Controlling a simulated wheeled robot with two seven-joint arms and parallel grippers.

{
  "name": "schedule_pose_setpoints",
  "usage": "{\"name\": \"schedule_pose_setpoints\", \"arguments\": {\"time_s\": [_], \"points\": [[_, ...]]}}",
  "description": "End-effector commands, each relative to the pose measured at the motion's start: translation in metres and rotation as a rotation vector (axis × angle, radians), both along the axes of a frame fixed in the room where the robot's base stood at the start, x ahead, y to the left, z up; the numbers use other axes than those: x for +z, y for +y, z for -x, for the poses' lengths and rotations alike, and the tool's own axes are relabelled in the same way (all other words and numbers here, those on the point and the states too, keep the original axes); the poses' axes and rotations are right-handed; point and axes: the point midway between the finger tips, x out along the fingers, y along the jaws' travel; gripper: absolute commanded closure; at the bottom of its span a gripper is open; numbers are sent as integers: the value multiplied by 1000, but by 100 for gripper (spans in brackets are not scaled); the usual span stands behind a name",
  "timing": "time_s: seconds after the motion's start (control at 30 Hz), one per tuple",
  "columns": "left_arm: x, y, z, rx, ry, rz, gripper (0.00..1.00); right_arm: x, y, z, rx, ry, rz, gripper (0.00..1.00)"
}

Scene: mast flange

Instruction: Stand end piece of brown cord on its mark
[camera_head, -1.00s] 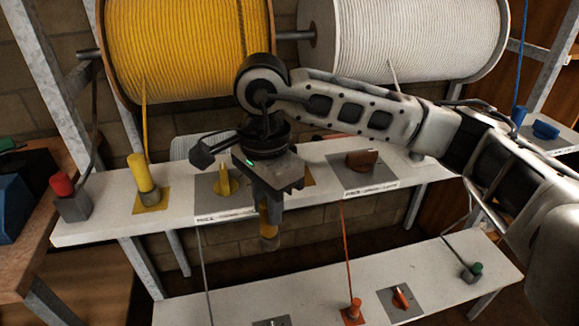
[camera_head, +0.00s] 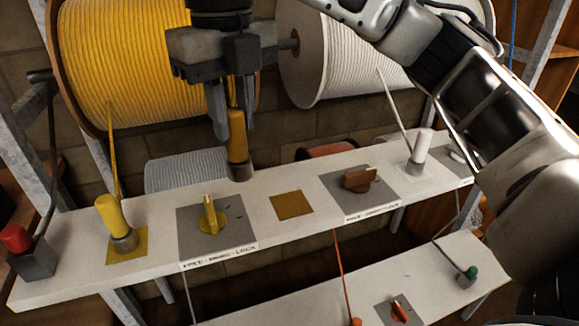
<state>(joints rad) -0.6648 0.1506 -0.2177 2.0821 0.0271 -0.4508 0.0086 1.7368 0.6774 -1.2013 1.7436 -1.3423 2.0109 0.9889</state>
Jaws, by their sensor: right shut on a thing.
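My right gripper (camera_head: 232,125) points down and is shut on the brown cord's end piece (camera_head: 238,148), an ochre-brown cylinder with a dark grey base. The piece hangs nearly upright, its base close to the shelf's back edge in the picture; its exact height and depth are hard to tell. The brown mark (camera_head: 292,205), a bare ochre square on the white shelf, lies to the right of and lower than the piece in the picture. The gripper hides the upper part of the piece, and its cord cannot be made out clearly. My left gripper is not in view.
A grey plate with a yellow knob (camera_head: 211,216) is left of the mark; one with a brown knob (camera_head: 360,180) is right. A yellow end piece (camera_head: 115,222) and a white one (camera_head: 420,152) stand on the shelf (camera_head: 150,258). Large yellow (camera_head: 130,70) and white (camera_head: 345,65) spools are behind.

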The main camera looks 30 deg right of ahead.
Motion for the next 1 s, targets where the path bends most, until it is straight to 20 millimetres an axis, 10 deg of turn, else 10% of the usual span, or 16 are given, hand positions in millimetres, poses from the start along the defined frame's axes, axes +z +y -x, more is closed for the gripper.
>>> {"name": "schedule_pose_setpoints", "arguments": {"time_s": [0.4, 1.0], "points": [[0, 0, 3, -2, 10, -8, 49, -60, -78, -6, 1, 1, 1, 100], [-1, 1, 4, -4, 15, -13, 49, -109, -92, -8, 4, -3, 0, 100]]}}
